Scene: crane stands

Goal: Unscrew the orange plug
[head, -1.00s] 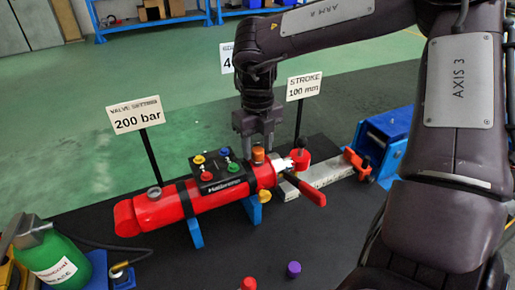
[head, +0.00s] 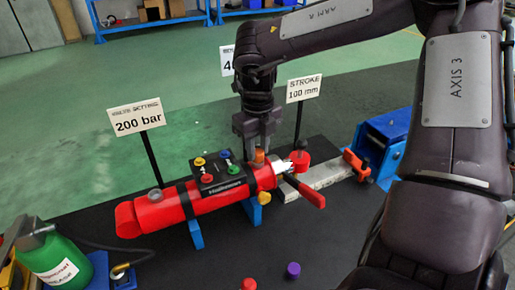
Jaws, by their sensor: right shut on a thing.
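The orange plug (head: 259,156) stands upright on top of the red hydraulic cylinder (head: 220,196), near its right end. My right gripper (head: 260,149) comes down from above and is shut on the orange plug, with its fingers at the plug's sides. The fingers hide part of the plug, and I cannot tell how far it is out of its thread. My left gripper is not in view.
A small panel with coloured knobs (head: 220,171) sits on the cylinder just left of my gripper. A red-handled lever (head: 306,192) sticks out at the right end. Sign posts stand behind. A red cap (head: 248,284) and a purple cap (head: 293,270) lie in front.

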